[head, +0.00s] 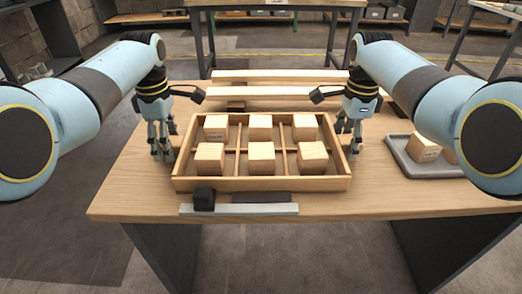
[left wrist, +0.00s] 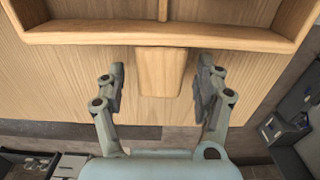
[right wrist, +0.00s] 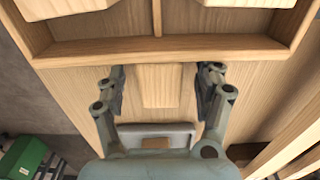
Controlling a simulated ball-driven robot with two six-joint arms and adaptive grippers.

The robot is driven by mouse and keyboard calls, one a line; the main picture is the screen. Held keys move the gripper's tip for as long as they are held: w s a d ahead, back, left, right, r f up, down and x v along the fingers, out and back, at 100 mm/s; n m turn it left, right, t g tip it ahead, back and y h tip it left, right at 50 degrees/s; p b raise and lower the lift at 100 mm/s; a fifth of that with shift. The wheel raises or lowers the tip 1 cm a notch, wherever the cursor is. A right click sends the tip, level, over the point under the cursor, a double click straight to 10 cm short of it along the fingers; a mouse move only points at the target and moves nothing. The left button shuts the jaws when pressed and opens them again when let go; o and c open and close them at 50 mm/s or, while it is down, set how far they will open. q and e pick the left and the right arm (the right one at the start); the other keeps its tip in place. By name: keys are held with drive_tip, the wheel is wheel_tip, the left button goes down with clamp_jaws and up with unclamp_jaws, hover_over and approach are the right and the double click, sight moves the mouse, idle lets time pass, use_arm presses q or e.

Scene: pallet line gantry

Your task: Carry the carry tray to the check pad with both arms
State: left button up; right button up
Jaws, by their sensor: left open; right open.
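The carry tray (head: 262,184) is a shallow wooden box on the table, split by dividers, with a wooden block in each compartment. My left gripper (head: 162,148) is at its left end and my right gripper (head: 348,140) at its right end, both pointing down. In the left wrist view, the open fingers stand on either side of a wooden handle (left wrist: 160,72), apart from it. In the right wrist view, the open fingers likewise straddle the other handle (right wrist: 161,86). A dark flat patch (head: 264,197) shows at the tray's front; I cannot tell whether it is the check pad.
A pale grey bar (head: 245,210) with a small black block (head: 204,199) lies along the table's front edge. A grey tray (head: 405,163) with blocks sits at the right. Long wooden bars (head: 275,92) lie behind the carry tray. The table's left front is clear.

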use_arm(q)
clamp_jaws()
use_arm(e)
clamp_jaws()
use_arm(q)
drive_tip(key=shift+r, duration=0.1)
use_arm(e)
drive_tip(key=shift+r, duration=0.15)
